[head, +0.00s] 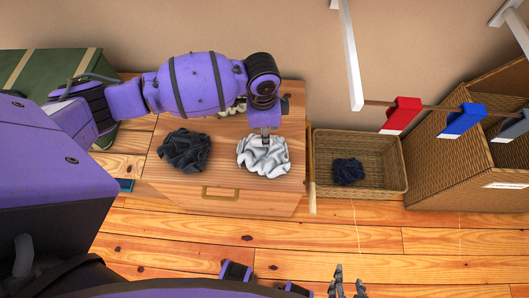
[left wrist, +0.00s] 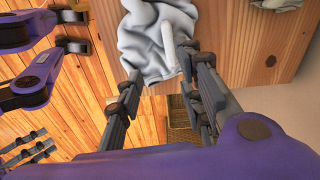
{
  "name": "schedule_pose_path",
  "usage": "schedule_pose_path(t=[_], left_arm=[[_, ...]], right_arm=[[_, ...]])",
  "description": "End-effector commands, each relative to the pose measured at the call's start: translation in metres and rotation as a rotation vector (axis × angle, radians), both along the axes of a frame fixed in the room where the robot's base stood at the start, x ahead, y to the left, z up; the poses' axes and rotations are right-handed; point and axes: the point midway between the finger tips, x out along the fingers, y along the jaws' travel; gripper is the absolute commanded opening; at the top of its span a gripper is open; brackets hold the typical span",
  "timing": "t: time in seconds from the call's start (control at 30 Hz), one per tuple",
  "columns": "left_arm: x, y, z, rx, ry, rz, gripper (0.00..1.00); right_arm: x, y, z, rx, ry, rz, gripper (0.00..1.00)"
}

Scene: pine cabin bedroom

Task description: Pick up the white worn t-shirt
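The white t-shirt (head: 263,160) lies crumpled on the wooden chest top (head: 222,176), right of a dark grey crumpled cloth (head: 185,150). My left gripper (head: 266,134) points down at the white t-shirt, with its fingertips hidden in the head view. In the left wrist view the left gripper (left wrist: 163,75) has its fingers apart, with the white t-shirt (left wrist: 150,38) at and between the tips. The fingers do not look closed on it. My right gripper (head: 348,284) is at the bottom of the head view, fingers apart and empty, away from the chest.
A wicker basket (head: 390,178) holding a dark navy cloth (head: 348,171) stands right of the chest. Another pale cloth (head: 232,109) is partly hidden behind my left arm. A taller wicker unit (head: 430,165) with red, blue and grey tags stands farther right. A green trunk (head: 50,72) is at left.

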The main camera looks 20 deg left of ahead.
Motion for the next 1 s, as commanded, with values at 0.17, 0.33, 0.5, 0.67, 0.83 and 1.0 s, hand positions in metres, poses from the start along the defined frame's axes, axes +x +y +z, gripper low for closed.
schedule_pose_path(t=[0.17,0.33,0.5,0.67,0.83,1.0], left_arm=[[0.009,0.01,0.002,0.039,0.009,-0.017,0.34],[0.011,0.01,-0.016,0.039,0.008,-0.016,0.34],[0.014,0.009,-0.039,0.038,0.007,-0.016,0.34],[0.015,0.009,-0.061,0.038,0.007,-0.015,0.34],[0.016,0.009,-0.067,0.036,0.003,-0.017,0.34],[0.016,0.009,-0.067,0.036,0.003,-0.017,0.32]], right_arm=[[0.002,-0.001,-0.004,-0.003,-0.002,0.004,0.4],[0.002,0.0,-0.006,-0.002,-0.003,0.005,0.4],[0.0,0.001,-0.009,-0.001,0.002,0.006,0.4],[-0.002,0.001,-0.012,0.001,0.007,0.005,0.4],[-0.003,0.002,-0.013,0.001,0.009,0.005,0.4],[-0.004,0.002,-0.012,0.002,0.009,0.004,0.4]])
